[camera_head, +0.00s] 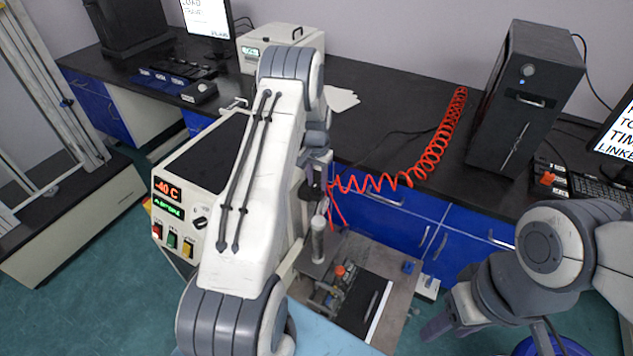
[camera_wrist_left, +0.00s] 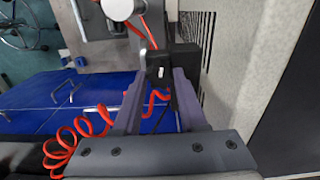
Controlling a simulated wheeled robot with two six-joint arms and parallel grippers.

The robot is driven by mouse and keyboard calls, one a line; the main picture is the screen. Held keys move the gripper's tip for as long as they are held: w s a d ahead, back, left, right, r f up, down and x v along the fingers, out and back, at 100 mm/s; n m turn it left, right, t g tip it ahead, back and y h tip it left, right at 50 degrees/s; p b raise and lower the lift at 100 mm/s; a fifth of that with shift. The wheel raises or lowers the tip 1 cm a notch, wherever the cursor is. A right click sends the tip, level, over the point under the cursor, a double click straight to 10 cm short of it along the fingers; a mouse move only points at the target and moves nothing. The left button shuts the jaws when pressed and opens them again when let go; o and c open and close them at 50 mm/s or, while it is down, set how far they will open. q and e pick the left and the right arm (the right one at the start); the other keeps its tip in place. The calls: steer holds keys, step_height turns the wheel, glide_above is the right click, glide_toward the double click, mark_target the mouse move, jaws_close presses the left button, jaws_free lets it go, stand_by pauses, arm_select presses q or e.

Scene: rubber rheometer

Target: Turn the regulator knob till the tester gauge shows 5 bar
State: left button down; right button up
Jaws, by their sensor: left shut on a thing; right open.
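My left gripper (camera_head: 318,168) reaches over to the regulator beside the tester, largely hidden behind my own arm in the head view. In the left wrist view, the fingers of my left gripper (camera_wrist_left: 158,92) are shut on a dark block-like part, which looks like the regulator knob (camera_wrist_left: 158,66). A white round part (camera_wrist_left: 118,9) shows beyond it; I cannot tell if it is the gauge. No gauge face or reading is legible. The tester (camera_head: 180,205) has a red "-40 C" display and a green one. My right gripper (camera_head: 447,318) is open and empty at lower right.
A coiled red hose (camera_head: 430,160) runs from the regulator area across the black bench (camera_head: 360,130). A black computer tower (camera_head: 525,95) stands at back right. A low table with small fittings and an orange-capped part (camera_head: 340,270) lies below my left arm.

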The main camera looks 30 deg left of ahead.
mark_target(317, 184)
arm_select(q)
steer(key=shift+r, duration=0.1)
stand_by(0.4)
steer(key=shift+c, duration=2.2)
jaws_free()
step_height(317, 184, up, 10)
steer(key=b, duration=0.2)
steer(key=shift+r, duration=0.2)
